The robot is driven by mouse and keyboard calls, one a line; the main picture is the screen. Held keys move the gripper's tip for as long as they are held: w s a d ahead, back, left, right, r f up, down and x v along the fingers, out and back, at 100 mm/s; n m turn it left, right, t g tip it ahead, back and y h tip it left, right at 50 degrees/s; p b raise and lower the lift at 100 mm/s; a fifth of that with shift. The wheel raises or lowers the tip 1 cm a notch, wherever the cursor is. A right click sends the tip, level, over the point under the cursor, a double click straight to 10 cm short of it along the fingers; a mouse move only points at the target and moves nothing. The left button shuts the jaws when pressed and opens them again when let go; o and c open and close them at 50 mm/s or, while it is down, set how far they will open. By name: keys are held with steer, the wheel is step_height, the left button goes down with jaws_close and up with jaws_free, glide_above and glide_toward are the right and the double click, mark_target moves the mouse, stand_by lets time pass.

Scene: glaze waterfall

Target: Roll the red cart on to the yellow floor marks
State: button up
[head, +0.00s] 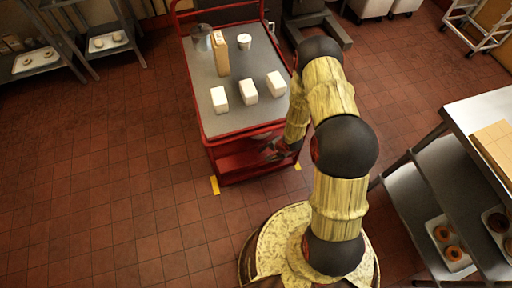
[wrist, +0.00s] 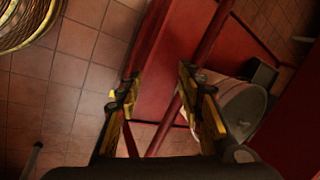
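The red cart (head: 204,108) stands upright in the middle of the head view, with a grey top and a red rail at its far end. Yellow floor marks show at its near left corner (head: 214,185) and near right corner (head: 297,167); any others are hidden. My gripper (head: 274,150) is at the cart's near right corner, partly hidden by my arm. In the wrist view its two fingers (wrist: 157,83) are apart, with a thin red cart post (wrist: 208,42) running between and beyond them. I cannot tell whether they touch it.
White boxes (head: 248,90), a tall tan carton (head: 220,55) and a white cup (head: 244,41) stand on the cart. A metal table with shelves (head: 440,185) is at the right. Shelves with trays (head: 107,42) are at the upper left. The tiled floor left of the cart is clear.

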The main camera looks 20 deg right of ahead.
mark_target(249, 149)
steer(key=w+a+m+t+y, duration=0.2)
steer(key=w+a+m, duration=0.2)
steer(key=a, duration=0.1)
steer(key=shift+r+y, duration=0.3)
steer(key=shift+w+f, duration=0.1)
steer(key=shift+w, duration=0.05)
steer(key=shift+b+x, duration=1.2)
steer(key=shift+x, duration=2.65)
steer(key=shift+w, duration=0.1)
steer(key=shift+c, duration=1)
steer(key=c, duration=0.8)
